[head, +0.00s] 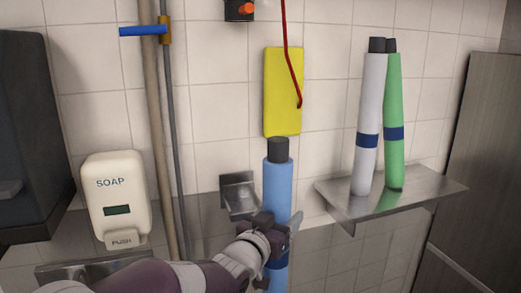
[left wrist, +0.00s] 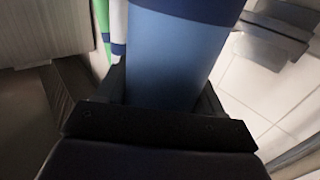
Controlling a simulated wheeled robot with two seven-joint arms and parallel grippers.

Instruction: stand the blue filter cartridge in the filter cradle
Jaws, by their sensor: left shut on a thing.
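The blue filter cartridge (head: 278,188) stands upright in the head view, with a black cap on top and a dark band low on its body. My left gripper (head: 272,226) is shut on its lower part, and the arm hides some of it. In the left wrist view the cartridge (left wrist: 170,60) fills the middle between the fingers. The filter cradle seems to be the small grey metal bracket (head: 238,194) on the wall, just left of the cartridge and apart from it in the picture. A grey bracket also shows in the left wrist view (left wrist: 270,38). My right gripper is out of view.
A metal shelf (head: 424,193) on the right holds a white cartridge (head: 369,115) and a green cartridge (head: 393,118). A soap dispenser (head: 117,198) and pipes (head: 155,130) are on the left. A yellow panel (head: 283,85) with a red hose is above.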

